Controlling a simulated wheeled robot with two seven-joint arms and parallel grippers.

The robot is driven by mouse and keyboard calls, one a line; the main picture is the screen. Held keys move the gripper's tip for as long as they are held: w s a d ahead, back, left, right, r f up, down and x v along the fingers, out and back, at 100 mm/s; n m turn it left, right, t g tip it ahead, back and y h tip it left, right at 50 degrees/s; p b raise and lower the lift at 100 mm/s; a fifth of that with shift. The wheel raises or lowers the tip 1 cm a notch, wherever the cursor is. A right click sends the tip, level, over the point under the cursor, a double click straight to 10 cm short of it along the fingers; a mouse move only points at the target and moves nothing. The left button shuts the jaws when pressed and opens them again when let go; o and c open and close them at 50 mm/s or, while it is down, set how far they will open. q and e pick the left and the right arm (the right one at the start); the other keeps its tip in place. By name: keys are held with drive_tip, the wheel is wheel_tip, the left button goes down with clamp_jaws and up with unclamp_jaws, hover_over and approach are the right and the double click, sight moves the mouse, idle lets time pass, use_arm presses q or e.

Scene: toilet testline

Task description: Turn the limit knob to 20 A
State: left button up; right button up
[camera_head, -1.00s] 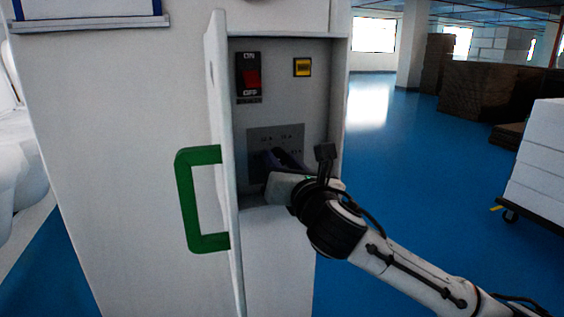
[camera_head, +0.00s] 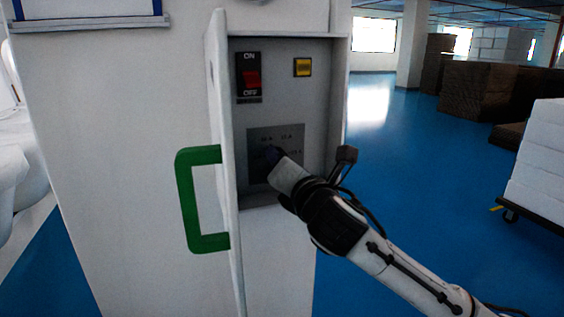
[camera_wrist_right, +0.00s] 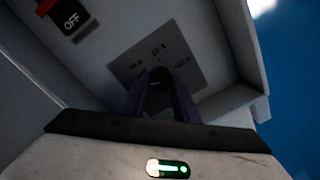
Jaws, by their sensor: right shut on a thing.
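The limit knob (camera_wrist_right: 159,75) is dark and sits on a grey plate (camera_head: 262,133) inside the open cabinet. The plate carries several small current labels around the knob, too blurred to read surely. My right gripper (camera_wrist_right: 161,88) is at the plate, with its dark purple fingers shut on the knob, one on either side. In the head view my right gripper (camera_head: 272,155) and wrist cover most of the knob, so its pointer direction is hidden. My left gripper is not in view.
The open cabinet door (camera_head: 222,120) with a green handle (camera_head: 190,200) stands just left of my gripper.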

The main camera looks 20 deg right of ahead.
drive_tip(key=m, duration=0.3)
drive_tip(key=shift+m, duration=0.4)
drive_tip(key=m, duration=0.7)
drive_tip(key=shift+y, duration=0.3)
drive_tip(key=m, duration=0.7)
drive_tip(key=shift+m, duration=0.4)
drive_tip(key=m, duration=0.4)
drive_tip(key=shift+d+y, duration=0.1)
drive_tip(key=shift+y, duration=0.2)
drive_tip(key=m, duration=0.7)
drive_tip(key=shift+d, duration=0.1)
drive_tip(key=shift+r+m, duration=0.1)
drive_tip(key=shift+m, duration=0.2)
